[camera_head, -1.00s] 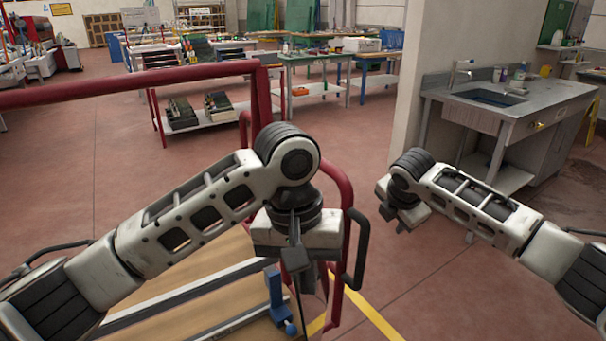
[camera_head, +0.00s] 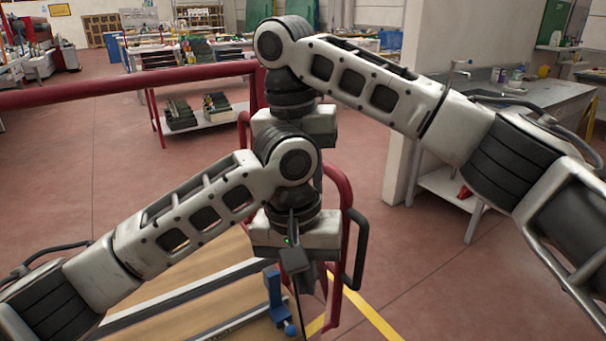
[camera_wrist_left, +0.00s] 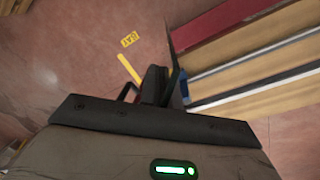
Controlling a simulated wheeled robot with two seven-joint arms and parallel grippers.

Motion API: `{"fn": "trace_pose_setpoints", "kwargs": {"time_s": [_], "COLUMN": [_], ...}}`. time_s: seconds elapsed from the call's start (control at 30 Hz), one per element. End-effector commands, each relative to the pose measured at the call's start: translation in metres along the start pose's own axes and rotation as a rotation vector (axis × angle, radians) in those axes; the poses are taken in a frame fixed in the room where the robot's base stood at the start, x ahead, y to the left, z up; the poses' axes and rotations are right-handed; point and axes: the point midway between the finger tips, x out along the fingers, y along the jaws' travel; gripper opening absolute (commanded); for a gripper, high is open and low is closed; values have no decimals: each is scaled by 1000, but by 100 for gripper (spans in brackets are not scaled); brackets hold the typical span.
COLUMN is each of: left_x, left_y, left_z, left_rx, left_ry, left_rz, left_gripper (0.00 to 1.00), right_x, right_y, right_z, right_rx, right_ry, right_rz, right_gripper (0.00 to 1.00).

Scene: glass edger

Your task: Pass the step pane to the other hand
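My left gripper (camera_head: 295,260) points down over the right edge of the wooden bench. The step pane (camera_head: 299,302) shows nearly edge-on as a thin dark line below its fingers. In the left wrist view the pane (camera_wrist_left: 176,88) is a thin dark sliver against the dark fingers (camera_wrist_left: 155,86), which appear shut on it. Its full outline cannot be made out. My right gripper (camera_head: 308,122) is just behind and above my left wrist. Its housing shows, but its fingers are hidden behind my left arm.
The wooden bench (camera_head: 190,318) carries metal rails and a blue clamp (camera_head: 275,296) close to the pane. A red tubular frame (camera_head: 130,87) and a black handle (camera_head: 355,250) stand near the grippers. Yellow tape (camera_head: 372,315) marks open floor at right.

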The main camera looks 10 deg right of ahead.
Motion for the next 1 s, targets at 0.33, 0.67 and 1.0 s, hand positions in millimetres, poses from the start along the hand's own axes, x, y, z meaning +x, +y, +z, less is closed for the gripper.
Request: {"fn": "trace_pose_setpoints", "kwargs": {"time_s": [0.33,0.67,1.0], "left_x": [-2,-2,-2], "left_y": [1,1,1], "left_z": [0,0,0], "left_rx": [1,1,1], "left_ry": [4,4,4], "left_rz": [2,2,2], "left_gripper": [0,0,0], "right_x": [55,106,118], "right_y": [0,0,0], "right_z": [-1,0,0], "right_rx": [-2,1,1], "right_ry": [6,2,0], "right_rz": [-1,0,1], "right_gripper": [30,30,30]}}
